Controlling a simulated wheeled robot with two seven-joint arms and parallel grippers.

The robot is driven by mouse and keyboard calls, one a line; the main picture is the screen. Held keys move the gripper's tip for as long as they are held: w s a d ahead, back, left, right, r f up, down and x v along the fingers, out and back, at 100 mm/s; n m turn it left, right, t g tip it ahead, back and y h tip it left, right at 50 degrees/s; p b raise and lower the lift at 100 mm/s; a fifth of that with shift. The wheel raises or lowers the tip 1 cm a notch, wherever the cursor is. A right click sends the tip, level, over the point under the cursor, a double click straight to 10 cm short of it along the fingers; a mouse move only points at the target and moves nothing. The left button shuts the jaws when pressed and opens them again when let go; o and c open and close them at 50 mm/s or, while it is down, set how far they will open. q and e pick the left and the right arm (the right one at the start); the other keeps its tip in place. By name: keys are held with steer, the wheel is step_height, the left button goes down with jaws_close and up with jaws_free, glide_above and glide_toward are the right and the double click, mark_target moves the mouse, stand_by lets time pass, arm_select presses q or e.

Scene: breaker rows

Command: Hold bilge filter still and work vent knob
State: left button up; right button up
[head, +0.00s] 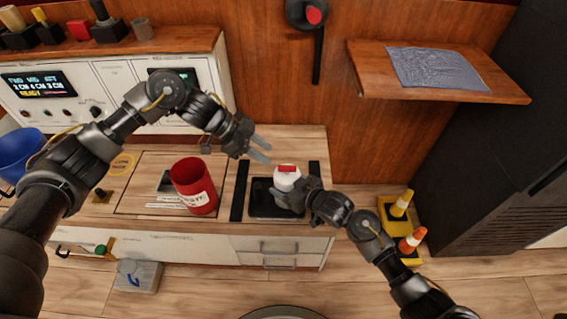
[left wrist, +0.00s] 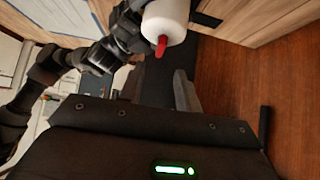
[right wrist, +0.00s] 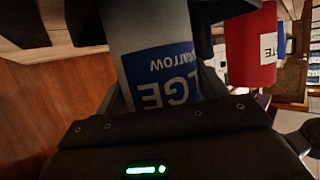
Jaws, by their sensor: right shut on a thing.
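The bilge filter (head: 287,184) is a white canister on a black pad at the counter's right part. Its red vent knob (head: 287,168) is on top. My right gripper (head: 297,194) is shut on the filter's body from the right. The right wrist view shows the filter's blue label (right wrist: 165,75) between the fingers. My left gripper (head: 261,149) is open and empty, above and left of the filter, apart from the knob. In the left wrist view the white filter (left wrist: 165,18) and red knob (left wrist: 161,45) show at the top.
A red waste bin (head: 194,186) stands left of the filter on the counter (head: 285,143). A wooden shelf (head: 440,85) with a grey cloth juts out at upper right. Yellow and orange cone-like items (head: 409,240) stand at lower right. A blue bucket (head: 20,153) is at far left.

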mark_target(286, 166)
arm_select(q)
steer(key=x, duration=0.7)
steer(key=shift+d+f, duration=0.3)
steer(key=shift+d, duration=0.05)
jaws_close()
